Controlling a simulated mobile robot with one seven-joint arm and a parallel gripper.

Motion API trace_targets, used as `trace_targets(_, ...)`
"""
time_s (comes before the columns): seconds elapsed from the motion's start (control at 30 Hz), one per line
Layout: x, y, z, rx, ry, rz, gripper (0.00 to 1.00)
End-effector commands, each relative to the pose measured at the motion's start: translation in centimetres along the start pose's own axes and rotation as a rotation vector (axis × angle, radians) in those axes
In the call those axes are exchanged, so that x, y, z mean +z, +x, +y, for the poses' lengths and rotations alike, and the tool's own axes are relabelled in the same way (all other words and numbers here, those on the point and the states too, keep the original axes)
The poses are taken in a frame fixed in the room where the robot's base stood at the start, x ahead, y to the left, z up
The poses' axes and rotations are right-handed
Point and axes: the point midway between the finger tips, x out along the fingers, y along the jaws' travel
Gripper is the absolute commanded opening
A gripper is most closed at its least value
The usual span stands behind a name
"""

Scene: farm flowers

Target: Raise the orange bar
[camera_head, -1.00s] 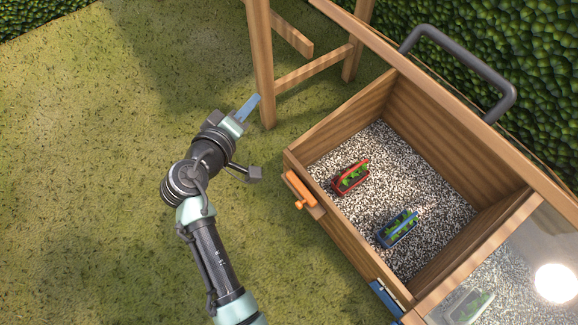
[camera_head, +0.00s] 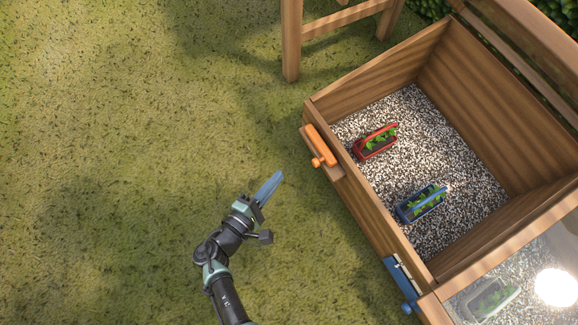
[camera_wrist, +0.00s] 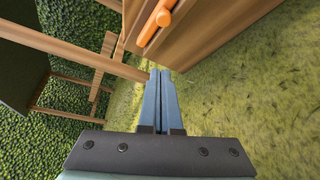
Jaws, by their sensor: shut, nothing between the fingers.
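The orange bar (camera_head: 320,145) with a round knob lies on a wooden plate on the outer wall of the wooden planter box (camera_head: 376,222), near its far left corner. It also shows at the top of the wrist view (camera_wrist: 156,22). My gripper (camera_head: 276,178) is shut and empty over the grass, apart from the bar, to its left and nearer the camera. In the wrist view my blue fingers (camera_wrist: 160,74) are together and point toward the box's wooden side, below the bar.
A blue bar (camera_head: 401,282) sits lower on the same wall. Inside the box, red (camera_head: 374,148) and blue (camera_head: 421,204) small planters stand on gravel. A wooden frame (camera_head: 292,45) stands behind. Glass covers the lower right. Grass at left is clear.

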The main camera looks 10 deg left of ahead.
Motion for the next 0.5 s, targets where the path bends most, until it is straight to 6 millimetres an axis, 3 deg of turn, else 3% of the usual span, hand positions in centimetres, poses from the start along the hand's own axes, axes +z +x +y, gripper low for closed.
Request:
trace_targets(0.43,-0.2,9.4,-0.5,0.001,0.005,-0.005,0.0)
trace_targets(0.5,0.8,9.0,-0.1,-0.001,0.002,-0.001,0.0)
